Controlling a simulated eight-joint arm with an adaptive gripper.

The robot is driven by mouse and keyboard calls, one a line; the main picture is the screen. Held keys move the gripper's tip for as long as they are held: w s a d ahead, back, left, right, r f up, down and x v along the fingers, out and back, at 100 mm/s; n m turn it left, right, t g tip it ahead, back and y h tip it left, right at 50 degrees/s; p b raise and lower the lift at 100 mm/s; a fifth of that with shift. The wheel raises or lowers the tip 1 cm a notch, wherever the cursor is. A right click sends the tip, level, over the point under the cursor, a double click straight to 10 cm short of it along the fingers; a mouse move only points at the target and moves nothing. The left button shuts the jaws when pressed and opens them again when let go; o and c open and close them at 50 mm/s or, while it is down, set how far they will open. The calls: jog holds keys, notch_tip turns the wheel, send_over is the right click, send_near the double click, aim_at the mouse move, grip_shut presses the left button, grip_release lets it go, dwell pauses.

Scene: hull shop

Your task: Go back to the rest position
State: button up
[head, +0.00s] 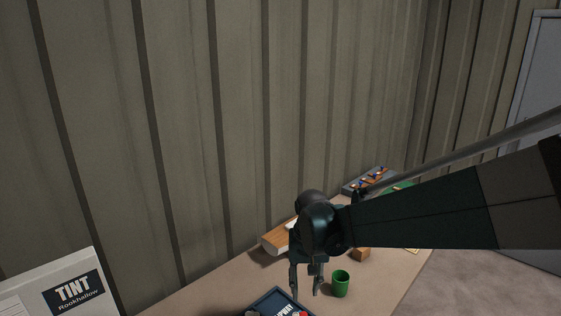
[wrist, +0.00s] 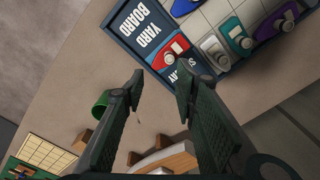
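My gripper (head: 305,290) hangs pointing down above the table (head: 205,291) in the head view, just left of a green cup. In the wrist view my gripper (wrist: 160,72) has its two dark fingers apart, with nothing held between them. The tips show over the near edge of a dark blue board (wrist: 126,37) lettered "YARD BOARD". A red boat-shaped piece (wrist: 164,57) on the board shows just beyond the fingertips.
The green cup (head: 340,283) stands close right of my gripper. Several coloured pieces lie on the board. A wooden block (head: 361,254) and a grey rack (head: 366,181) are farther back. A white "TINT" box (head: 30,295) is at left. A ribbed wall rises behind.

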jog(key=s+d+r+t, duration=0.2)
jog(key=s+d+r, duration=0.1)
jog(key=s, duration=0.4)
jog(key=s+d+r+t, duration=0.2)
jog(key=s+d+r, duration=0.1)
jog(key=s+d, duration=0.3)
jog(key=s+d+r+t, duration=0.2)
jog(key=s+d+r, duration=0.2)
jog(key=s, duration=0.4)
jog(key=shift+s+d+t, duration=0.2)
jog(key=shift+d+t, duration=0.1)
jog(key=shift+d, duration=0.4)
dwell(2.0)
